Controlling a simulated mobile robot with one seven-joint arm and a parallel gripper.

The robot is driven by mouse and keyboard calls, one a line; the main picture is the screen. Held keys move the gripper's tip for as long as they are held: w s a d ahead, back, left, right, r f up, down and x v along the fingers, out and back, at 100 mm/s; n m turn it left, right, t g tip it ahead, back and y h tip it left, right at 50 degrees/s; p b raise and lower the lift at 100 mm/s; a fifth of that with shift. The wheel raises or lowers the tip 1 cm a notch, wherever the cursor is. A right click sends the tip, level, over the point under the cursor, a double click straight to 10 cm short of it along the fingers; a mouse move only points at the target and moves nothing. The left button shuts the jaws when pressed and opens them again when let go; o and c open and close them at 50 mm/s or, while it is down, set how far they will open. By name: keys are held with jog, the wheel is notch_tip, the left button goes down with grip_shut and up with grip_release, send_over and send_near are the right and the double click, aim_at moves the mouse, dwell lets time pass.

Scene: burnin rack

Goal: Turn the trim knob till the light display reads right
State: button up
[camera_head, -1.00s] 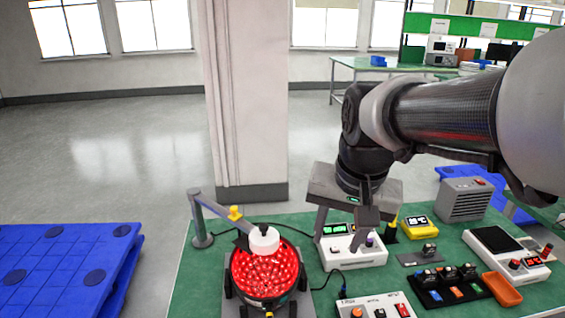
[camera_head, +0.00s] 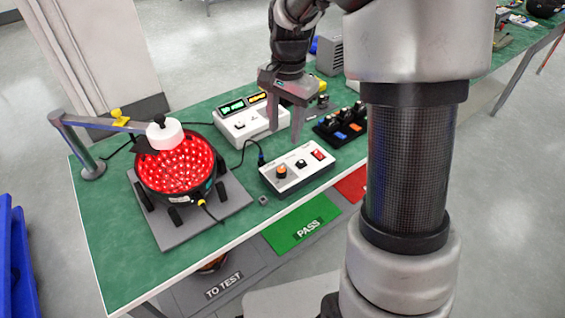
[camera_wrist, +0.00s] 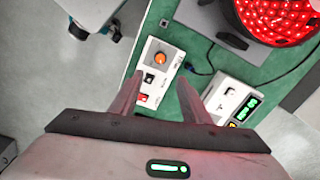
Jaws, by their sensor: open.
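I cannot tell which knob is the trim knob. A round lamp fixture (camera_head: 180,167) glows red at left. My gripper (camera_head: 283,128) is open, empty, pointing down near the two boxes. In the wrist view the orange knob (camera_wrist: 160,58) shows beyond the fingertips.
A jointed arm (camera_head: 95,121) with a white cap (camera_head: 164,132) reaches over the lamp. A black cable (camera_head: 243,155) runs between the boxes. A black tray (camera_head: 340,128) of small parts lies to the right. Green PASS (camera_head: 303,228) and grey TO TEST (camera_head: 225,287) areas lie below the table edge.

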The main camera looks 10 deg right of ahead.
aim_at(282, 169)
jog(key=f, duration=0.4)
jog(key=f+b, duration=0.1)
jog(key=f, duration=0.4)
jog(key=f+b, duration=0.1)
jog(key=f, duration=0.4)
jog(key=shift+w+a+f, duration=0.1)
jog(key=shift+w+a, duration=0.15)
jog(key=c, duration=1)
